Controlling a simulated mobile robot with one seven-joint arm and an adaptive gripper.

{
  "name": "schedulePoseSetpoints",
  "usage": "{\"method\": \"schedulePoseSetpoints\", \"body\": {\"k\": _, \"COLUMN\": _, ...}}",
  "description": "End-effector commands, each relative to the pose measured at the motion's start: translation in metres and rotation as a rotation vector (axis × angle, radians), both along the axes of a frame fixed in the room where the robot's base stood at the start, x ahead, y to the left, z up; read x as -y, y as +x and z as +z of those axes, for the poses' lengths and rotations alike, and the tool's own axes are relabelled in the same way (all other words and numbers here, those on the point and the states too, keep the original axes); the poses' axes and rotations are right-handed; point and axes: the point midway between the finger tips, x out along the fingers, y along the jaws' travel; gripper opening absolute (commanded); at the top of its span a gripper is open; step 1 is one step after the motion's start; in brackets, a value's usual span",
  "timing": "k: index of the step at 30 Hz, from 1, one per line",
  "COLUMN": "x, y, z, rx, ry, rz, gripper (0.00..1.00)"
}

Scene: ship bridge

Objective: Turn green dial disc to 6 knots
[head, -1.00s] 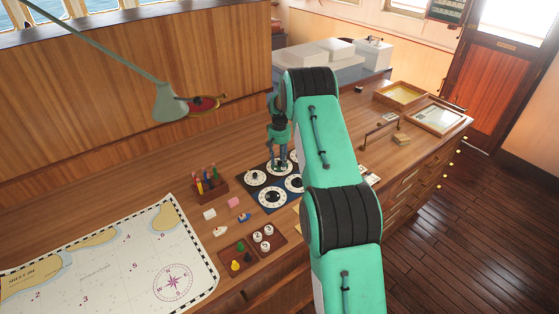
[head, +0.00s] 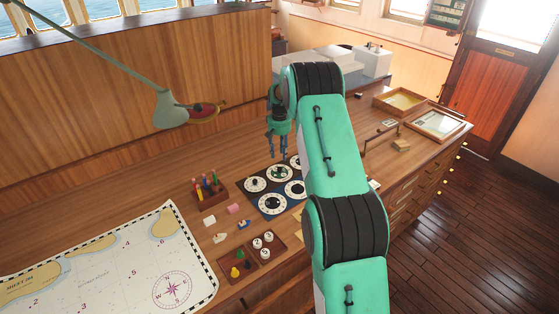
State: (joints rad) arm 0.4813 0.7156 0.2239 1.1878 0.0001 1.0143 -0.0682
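A dark blue panel with several round white dials lies on the desk, partly behind my arm. The upper dial (head: 279,172) is below my gripper, the left dial (head: 255,184) beside it, and the front dial (head: 271,204) nearer. Another dial (head: 295,188) sits at the right, next to my arm. The dials are too small to read, and I cannot tell which has the green disc. My gripper (head: 278,153) points down above the upper part of the panel, apart from it. Its fingers look spread, with nothing visible between them.
A wooden rack of coloured pegs (head: 210,191) stands left of the panel. Small blocks and a tray of counters (head: 252,258) lie in front. A chart (head: 110,270) covers the left of the desk. A lamp (head: 171,110) hangs at upper left. Open boxes stand at right.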

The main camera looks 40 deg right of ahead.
Motion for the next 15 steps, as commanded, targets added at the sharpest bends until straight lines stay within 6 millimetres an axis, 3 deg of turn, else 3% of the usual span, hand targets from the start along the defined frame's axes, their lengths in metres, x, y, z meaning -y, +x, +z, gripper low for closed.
{"method": "schedulePoseSetpoints", "body": {"k": 6, "x": 0.0, "y": 0.0, "z": 0.027, "rx": 0.0, "ry": 0.0, "rz": 0.0, "gripper": 0.37}}
{"method": "schedulePoseSetpoints", "body": {"k": 15, "x": 0.0, "y": 0.0, "z": 0.037, "rx": 0.001, "ry": 0.0, "rz": 0.0, "gripper": 0.37}}
